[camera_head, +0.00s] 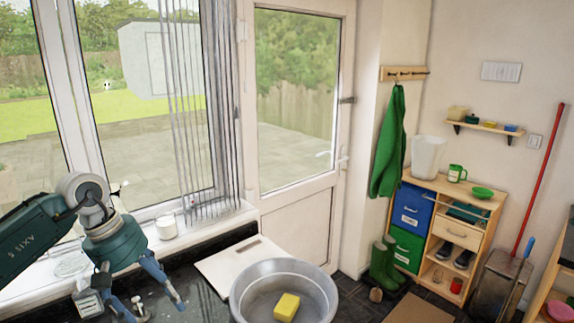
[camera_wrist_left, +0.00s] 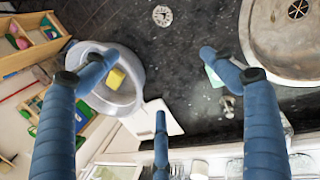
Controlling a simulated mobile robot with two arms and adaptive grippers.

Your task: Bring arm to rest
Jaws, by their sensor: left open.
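My left arm (camera_head: 40,228) comes in from the left in the head view, raised over the dark counter in front of the window. Its left gripper (camera_head: 133,288) has its blue fingers spread wide, with nothing between them. In the left wrist view, the left gripper (camera_wrist_left: 155,75) also shows open and empty, pointing down at the dark counter (camera_wrist_left: 180,60). My right gripper is not in view.
A grey basin (camera_head: 245,299) with a yellow sponge (camera_head: 286,307) in it stands right of the gripper, beside a white board (camera_head: 222,272). A small bottle (camera_head: 88,303) is close to the fingers. A white jar (camera_head: 166,226) stands on the sill. A round sink (camera_wrist_left: 262,52) lies at right in the wrist view.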

